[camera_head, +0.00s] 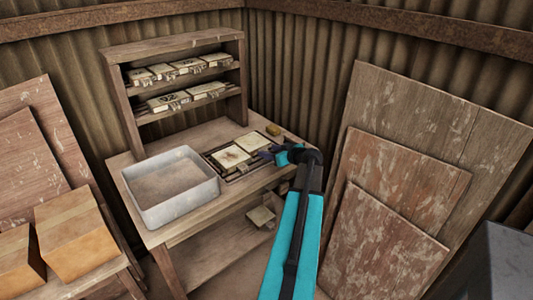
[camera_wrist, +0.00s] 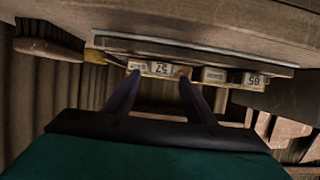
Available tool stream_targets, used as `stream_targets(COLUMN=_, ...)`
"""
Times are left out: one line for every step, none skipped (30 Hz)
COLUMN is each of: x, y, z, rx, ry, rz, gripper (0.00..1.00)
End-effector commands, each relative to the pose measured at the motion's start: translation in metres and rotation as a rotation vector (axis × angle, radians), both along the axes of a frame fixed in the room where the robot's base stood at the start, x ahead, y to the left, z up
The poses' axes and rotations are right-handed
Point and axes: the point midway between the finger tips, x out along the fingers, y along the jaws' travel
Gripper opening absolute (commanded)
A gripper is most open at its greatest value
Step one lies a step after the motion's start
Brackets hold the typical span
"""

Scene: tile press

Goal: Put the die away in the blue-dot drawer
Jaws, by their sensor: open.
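An open press frame (camera_head: 236,168) lies on the bench and carries two pale square plates, a left one (camera_head: 230,156) and a right one (camera_head: 252,143). I cannot tell which plate is the die. My gripper (camera_head: 266,155) is at the right side of the press, partly hidden by my arm. In the wrist view, its two dark fingers (camera_wrist: 158,78) are apart, pointing at a block (camera_wrist: 157,68) with an upside-down number label. A second labelled block (camera_wrist: 232,78) is to its right. I see no contact for certain. No blue dot or drawer can be made out.
A white tub (camera_head: 172,190) stands left of the press. A rack (camera_head: 185,48) behind holds several numbered boxes (camera_head: 190,66). Boards (camera_head: 400,190) lean at the right; cardboard boxes (camera_head: 75,235) sit at the left.

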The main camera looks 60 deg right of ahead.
Motion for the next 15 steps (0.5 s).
stream_targets(x=-0.009, y=0.003, z=0.002, rx=-0.001, ry=-0.001, rz=-0.003, gripper=0.5)
stream_targets(x=-0.013, y=0.005, z=0.004, rx=-0.001, ry=-0.001, rz=-0.003, gripper=0.5)
stream_targets(x=-0.017, y=0.007, z=0.006, rx=-0.001, ry=-0.001, rz=-0.002, gripper=0.5)
stream_targets(x=-0.021, y=0.008, z=0.008, rx=-0.001, ry=-0.001, rz=-0.002, gripper=0.5)
stream_targets(x=-0.025, y=0.01, z=0.009, rx=-0.002, ry=0.0, rz=-0.001, gripper=0.5)
stream_targets(x=-0.03, y=0.011, z=0.011, rx=-0.002, ry=0.0, rz=-0.001, gripper=0.5)
stream_targets(x=-0.035, y=0.012, z=0.013, rx=-0.002, ry=0.0, rz=-0.001, gripper=0.5)
stream_targets(x=-0.039, y=0.014, z=0.015, rx=-0.003, ry=0.0, rz=-0.001, gripper=0.5)
stream_targets(x=-0.044, y=0.016, z=0.018, rx=-0.003, ry=0.0, rz=-0.002, gripper=0.5)
stream_targets(x=-0.048, y=0.017, z=0.019, rx=-0.002, ry=0.001, rz=-0.001, gripper=0.5)
stream_targets(x=-0.052, y=0.018, z=0.021, rx=-0.002, ry=0.001, rz=-0.001, gripper=0.5)
stream_targets(x=-0.057, y=0.02, z=0.023, rx=-0.002, ry=0.001, rz=-0.001, gripper=0.5)
stream_targets(x=-0.06, y=0.021, z=0.024, rx=-0.002, ry=0.001, rz=-0.001, gripper=0.5)
stream_targets(x=-0.063, y=0.022, z=0.026, rx=-0.002, ry=0.001, rz=-0.001, gripper=0.5)
stream_targets(x=-0.067, y=0.023, z=0.028, rx=-0.001, ry=0.0, rz=-0.001, gripper=0.5)
